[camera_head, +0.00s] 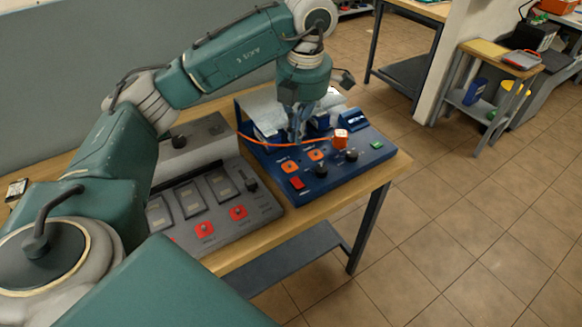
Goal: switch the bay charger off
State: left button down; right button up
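Two charger consoles stand side by side on a wooden bench, and I cannot tell from labels which is the bay charger. The blue console (330,182) on the right has orange switches (290,167), black knobs, a red rocker (297,183) and a green button (376,146). My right gripper is out of view.
An orange cable (262,144) runs across the blue console near my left gripper to an orange plug-like block (340,139). The bench (315,215) has a narrow bare front edge. A small side table (500,62) stands beyond open tiled floor at right.

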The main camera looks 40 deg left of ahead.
pick_arm(q)
send_near(293, 179)
jog(key=f, duration=0.2)
jog(key=f+p, duration=0.1)
jog(key=f, duration=0.1)
jog(key=a+f+p, duration=0.1)
jog(key=f, duration=0.2)
jog(key=shift+w, duration=0.4)
jog(key=shift+a+f+h+b, duration=0.25)
jog(key=shift+f+h+b, duration=0.05)
jog(key=shift+f+b, duration=0.3)
jog(key=shift+d+r, duration=0.1)
jog(key=shift+r, duration=0.25)
jog(key=shift+s+f, duration=0.1)
jog(key=shift+d+p, duration=0.15)
jog(key=shift+p, duration=0.15)
